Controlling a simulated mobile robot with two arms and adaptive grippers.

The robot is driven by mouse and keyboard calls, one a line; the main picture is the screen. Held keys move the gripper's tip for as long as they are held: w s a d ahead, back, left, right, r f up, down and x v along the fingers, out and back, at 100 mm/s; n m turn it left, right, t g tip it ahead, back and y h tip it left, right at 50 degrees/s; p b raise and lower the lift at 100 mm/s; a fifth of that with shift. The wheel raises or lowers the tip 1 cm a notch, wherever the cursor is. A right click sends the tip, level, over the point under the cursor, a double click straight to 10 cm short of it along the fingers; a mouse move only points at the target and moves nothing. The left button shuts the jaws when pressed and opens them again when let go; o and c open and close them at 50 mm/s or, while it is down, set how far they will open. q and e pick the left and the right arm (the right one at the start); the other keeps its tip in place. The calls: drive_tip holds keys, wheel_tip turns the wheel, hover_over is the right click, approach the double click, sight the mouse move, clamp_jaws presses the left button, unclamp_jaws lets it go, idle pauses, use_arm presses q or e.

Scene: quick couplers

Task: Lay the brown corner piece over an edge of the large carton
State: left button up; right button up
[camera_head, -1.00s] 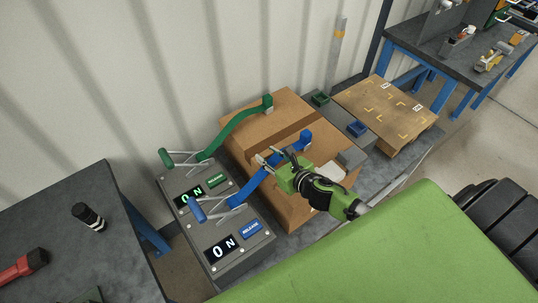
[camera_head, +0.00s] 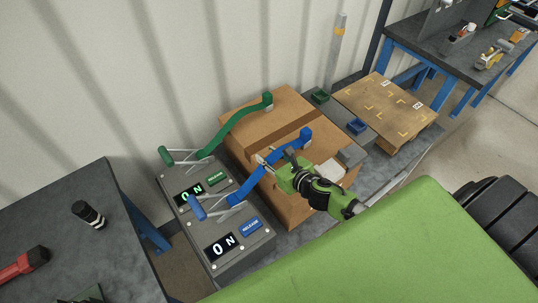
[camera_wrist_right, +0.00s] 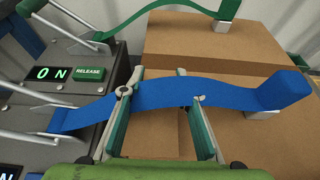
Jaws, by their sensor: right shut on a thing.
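The large carton (camera_head: 290,207) is brown and stands in the middle of the head view; its top also shows in the right wrist view (camera_wrist_right: 225,45). My right gripper (camera_head: 266,163) is over the near left edge of the carton. In the right wrist view its fingers (camera_wrist_right: 161,96) stand apart, with a brown surface between them. It looks to be the brown corner piece (camera_wrist_right: 158,130), though its outline hardly stands out from the carton. The blue strap (camera_wrist_right: 170,88) crosses the fingertips and hides part of this. My left gripper is not in view.
A grey console (camera_head: 235,265) with two displays reading 0 N stands left of the carton. A green strap (camera_head: 235,122) arches over the carton's far part. A pallet-like board (camera_head: 390,105) lies to the right. A dark table (camera_head: 75,230) is at the left.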

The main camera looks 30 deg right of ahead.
drive_tip(key=shift+f, duration=0.15)
drive_tip(key=o, duration=1)
drive_tip(key=shift+f, duration=0.1)
drive_tip(key=v, duration=1.2)
